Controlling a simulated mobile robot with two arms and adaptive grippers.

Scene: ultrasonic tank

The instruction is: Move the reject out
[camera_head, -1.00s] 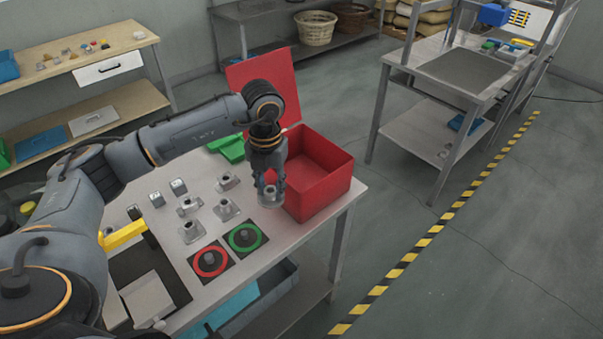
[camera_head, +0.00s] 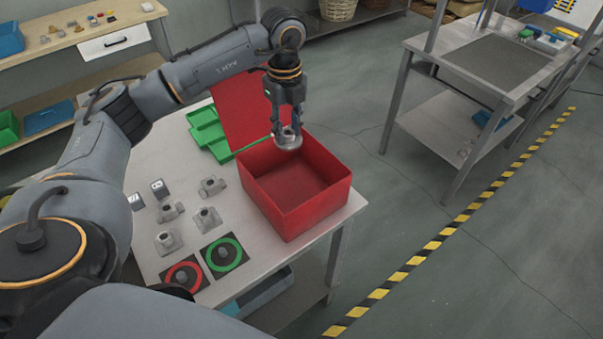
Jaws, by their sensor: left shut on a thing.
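My left gripper (camera_head: 289,128) is shut on a grey metal part (camera_head: 288,140), with a round flange at its lower end. It holds the part over the open red box (camera_head: 322,211), near the back of its opening. The box's red lid (camera_head: 242,112) stands open behind it, and the box floor that shows is bare. Several similar grey metal parts (camera_head: 207,218) stand or lie on the table left of the box. A red ring mat (camera_head: 185,277) and a green ring mat (camera_head: 223,255) each bear a small grey piece. My right gripper is not in view.
Green trays (camera_head: 208,128) lie behind the parts on the pale table (camera_head: 255,222). Two small metal blocks (camera_head: 159,189) stand at the left. A grey bench (camera_head: 490,65) stands at the right, beyond open floor with a yellow-black stripe (camera_head: 447,232).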

